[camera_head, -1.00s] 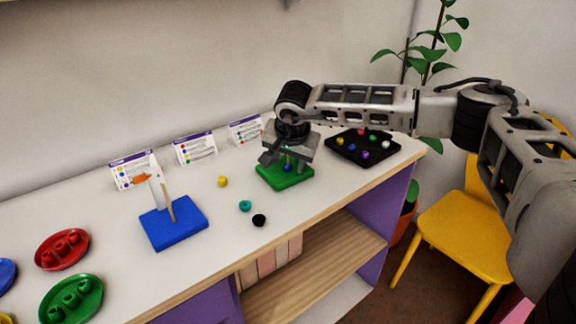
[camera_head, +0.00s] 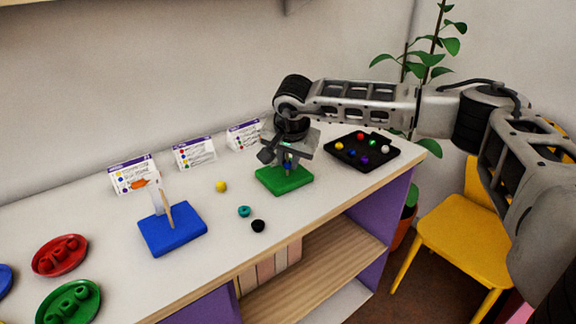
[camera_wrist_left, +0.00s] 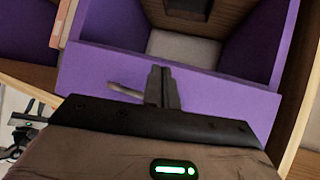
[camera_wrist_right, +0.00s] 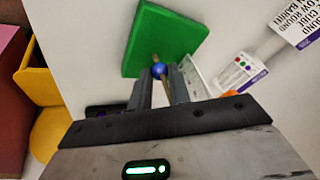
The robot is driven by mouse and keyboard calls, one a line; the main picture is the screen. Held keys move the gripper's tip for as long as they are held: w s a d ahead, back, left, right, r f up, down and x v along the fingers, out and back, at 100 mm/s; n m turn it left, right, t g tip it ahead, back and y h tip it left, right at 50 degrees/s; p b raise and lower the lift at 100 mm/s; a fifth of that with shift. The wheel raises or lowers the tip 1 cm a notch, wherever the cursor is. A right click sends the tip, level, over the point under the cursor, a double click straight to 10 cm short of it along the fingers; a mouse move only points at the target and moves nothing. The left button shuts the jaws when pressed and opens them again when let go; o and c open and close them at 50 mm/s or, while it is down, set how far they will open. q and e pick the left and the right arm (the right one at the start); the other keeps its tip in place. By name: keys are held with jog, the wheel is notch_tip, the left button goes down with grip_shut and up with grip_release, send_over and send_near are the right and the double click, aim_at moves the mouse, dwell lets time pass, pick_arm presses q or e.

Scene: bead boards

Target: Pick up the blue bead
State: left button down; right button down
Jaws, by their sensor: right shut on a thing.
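My right gripper (camera_head: 288,168) is over the green board (camera_head: 284,182). In the right wrist view its fingers are shut on a small round blue bead (camera_wrist_right: 159,70). A thin wooden peg (camera_wrist_right: 155,57) shows just past the bead, against the green board (camera_wrist_right: 165,35). I cannot tell whether the bead is still around the peg. Another blue bead (camera_head: 352,152) lies in the black tray (camera_head: 378,164) at the right.
A blue board (camera_head: 165,240) with an upright peg stands left of the green one. Printed cards (camera_head: 194,154) stand along the wall. Red and green dishes are at far left.

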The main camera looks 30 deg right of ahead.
jog(key=s+a+r+b, duration=0.2)
jog(key=s+a+r, duration=0.6)
jog(key=a+r, duration=0.3)
jog(key=shift+s, duration=0.4)
